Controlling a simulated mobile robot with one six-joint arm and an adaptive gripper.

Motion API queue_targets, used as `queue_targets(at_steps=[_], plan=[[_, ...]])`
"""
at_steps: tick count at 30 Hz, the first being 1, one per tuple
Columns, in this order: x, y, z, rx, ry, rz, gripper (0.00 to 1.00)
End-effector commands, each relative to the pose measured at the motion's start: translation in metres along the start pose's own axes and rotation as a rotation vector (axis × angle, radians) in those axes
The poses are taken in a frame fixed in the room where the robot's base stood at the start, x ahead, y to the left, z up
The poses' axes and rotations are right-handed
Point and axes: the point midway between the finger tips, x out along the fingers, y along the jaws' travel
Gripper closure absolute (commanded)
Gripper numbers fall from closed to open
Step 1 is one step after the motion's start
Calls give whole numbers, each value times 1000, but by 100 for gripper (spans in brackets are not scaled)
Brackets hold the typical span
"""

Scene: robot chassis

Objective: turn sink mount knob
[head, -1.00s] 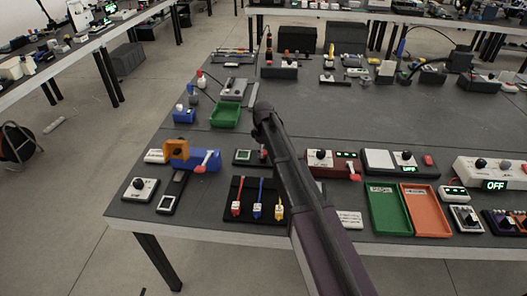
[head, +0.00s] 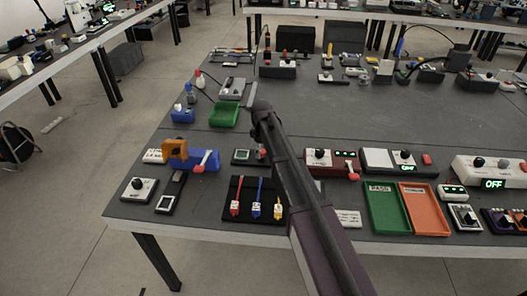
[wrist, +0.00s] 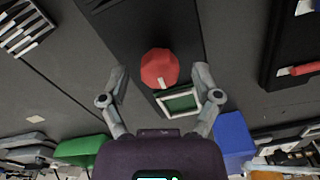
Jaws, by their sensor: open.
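A red faceted knob (wrist: 160,68) with a pale pointer mark sits on a dark flat base (wrist: 150,25) in the wrist view. A green screen in a white frame (wrist: 179,102) lies just below it on the same base. My gripper (wrist: 161,80) is open, with one finger on each side of the knob and a gap showing at both sides. Whether the fingertips are level with the knob or above it, I cannot tell. In the head view the framed screen (head: 242,156) shows left of my arm, which hides my gripper and most of the knob.
A panel with red, blue and yellow levers (head: 232,221) stands in front of the knob's base. A red device (head: 331,160) stands right of my arm. The tabletop behind is partly clear.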

Motion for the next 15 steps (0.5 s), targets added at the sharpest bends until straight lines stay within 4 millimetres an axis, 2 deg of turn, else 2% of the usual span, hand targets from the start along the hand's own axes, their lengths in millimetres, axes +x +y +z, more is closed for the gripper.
queue_targets(at_steps=[8, 15], plan=[[0, 0, 0, 27, 0, 0, 19], [0, 0, 0, 124, 0, 0, 19]])
